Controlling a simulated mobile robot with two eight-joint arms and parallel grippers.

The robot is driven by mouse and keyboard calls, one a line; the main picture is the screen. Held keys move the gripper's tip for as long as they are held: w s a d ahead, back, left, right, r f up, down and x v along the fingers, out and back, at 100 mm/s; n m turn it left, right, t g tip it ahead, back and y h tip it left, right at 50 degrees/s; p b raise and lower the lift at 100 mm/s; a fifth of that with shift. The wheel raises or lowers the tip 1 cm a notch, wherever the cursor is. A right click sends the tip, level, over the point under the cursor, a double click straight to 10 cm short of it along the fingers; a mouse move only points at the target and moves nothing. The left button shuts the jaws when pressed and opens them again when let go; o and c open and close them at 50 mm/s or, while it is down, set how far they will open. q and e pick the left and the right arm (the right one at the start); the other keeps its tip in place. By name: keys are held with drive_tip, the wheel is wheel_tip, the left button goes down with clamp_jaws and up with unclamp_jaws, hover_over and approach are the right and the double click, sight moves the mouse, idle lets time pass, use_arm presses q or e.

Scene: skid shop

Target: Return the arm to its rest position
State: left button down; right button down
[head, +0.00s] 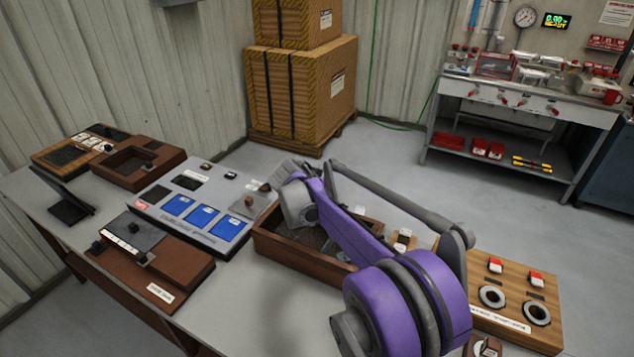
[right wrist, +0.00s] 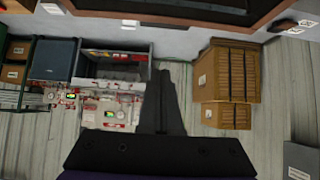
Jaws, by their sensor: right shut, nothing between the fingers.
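My right arm is purple and grey and comes in from the lower right of the head view, over the table (head: 262,318). My right gripper (head: 288,172) is partly hidden by its own wrist, above the back edge of the table near the grey panel. In the right wrist view my right gripper's dark fingers (right wrist: 160,85) are together with nothing between them. My left gripper is not in view.
An open wooden tray (head: 276,244) lies below my right arm. A grey panel with blue cards (head: 153,214), brown wooden boxes (head: 185,262) and a board with two rings (head: 550,301) stand on the table. Stacked crates (head: 302,92) and a workbench (head: 520,97) stand beyond.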

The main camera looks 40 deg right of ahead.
drive_tip(key=shift+s+a+r, duration=0.1)
drive_tip(key=shift+r, duration=0.05)
drive_tip(key=s+a+f+n+y, duration=0.3)
drive_tip(key=s+a+n, duration=0.1)
drive_tip(key=s+a, duration=0.5)
drive_tip(key=s+a+f+n+t+y, duration=0.1)
drive_tip(key=s+a+f+n+y, duration=0.2)
drive_tip(key=s+a, duration=0.6)
drive_tip(key=s+a+f+n+y, duration=0.3)
drive_tip(key=s+a+n, duration=0.3)
drive_tip(key=s+a, duration=0.3)
drive_tip(key=a, duration=0.4)
drive_tip(key=shift+a+f+t, duration=0.15)
drive_tip(key=shift+f+t, duration=0.15)
drive_tip(key=shift+f, duration=0.1)
drive_tip(key=shift+s, duration=0.1)
